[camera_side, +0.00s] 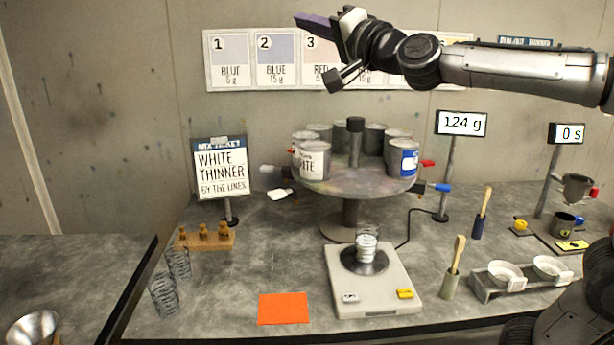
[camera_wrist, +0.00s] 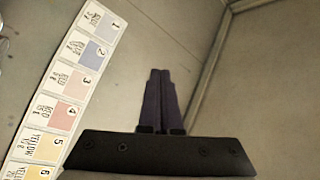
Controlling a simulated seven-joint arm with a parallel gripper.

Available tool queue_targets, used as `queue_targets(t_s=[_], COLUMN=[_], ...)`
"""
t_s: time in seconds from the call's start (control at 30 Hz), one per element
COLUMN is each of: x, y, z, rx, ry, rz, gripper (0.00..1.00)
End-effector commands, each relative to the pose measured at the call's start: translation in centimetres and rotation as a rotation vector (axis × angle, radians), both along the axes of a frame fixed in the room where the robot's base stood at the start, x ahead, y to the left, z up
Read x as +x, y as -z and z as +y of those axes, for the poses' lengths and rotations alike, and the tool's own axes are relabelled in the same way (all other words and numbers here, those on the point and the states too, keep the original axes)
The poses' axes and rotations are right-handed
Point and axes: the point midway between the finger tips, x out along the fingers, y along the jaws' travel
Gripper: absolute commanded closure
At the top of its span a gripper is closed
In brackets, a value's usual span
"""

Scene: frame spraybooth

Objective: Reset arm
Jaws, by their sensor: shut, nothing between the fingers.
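My gripper (camera_side: 315,25) is raised high above the bench at the top of the side view, in front of the wall and its colour cards, pointing left. In the wrist view its two dark fingers (camera_wrist: 158,88) are together with nothing between them. It touches nothing that I can see. Much of the arm stretches in from the right edge.
A turntable (camera_side: 350,180) holding several cans stands mid-bench. A scale (camera_side: 374,292) with a clear cup (camera_side: 366,248) on it stands in front; its display (camera_side: 462,123) reads 124 g. An orange sheet (camera_side: 284,308) and mix-ticket sign (camera_side: 221,170) are left. Air around my gripper is clear.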

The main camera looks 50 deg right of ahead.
Motion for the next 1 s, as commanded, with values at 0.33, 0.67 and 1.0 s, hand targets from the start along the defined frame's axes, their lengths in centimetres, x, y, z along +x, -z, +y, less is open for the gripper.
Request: queue_targets(t_s=[0.33, 0.67, 1.0], x=[-14.2, -24.7, -27.5], y=[18.6, 35.0, 37.1], z=[3.6, 2.0, 1.3], rx=[-0.521, -0.814, -0.871], ry=[-0.25, -0.461, -0.532], rz=[0.561, 1.123, 1.268], gripper=[1.0, 1.0, 1.0])
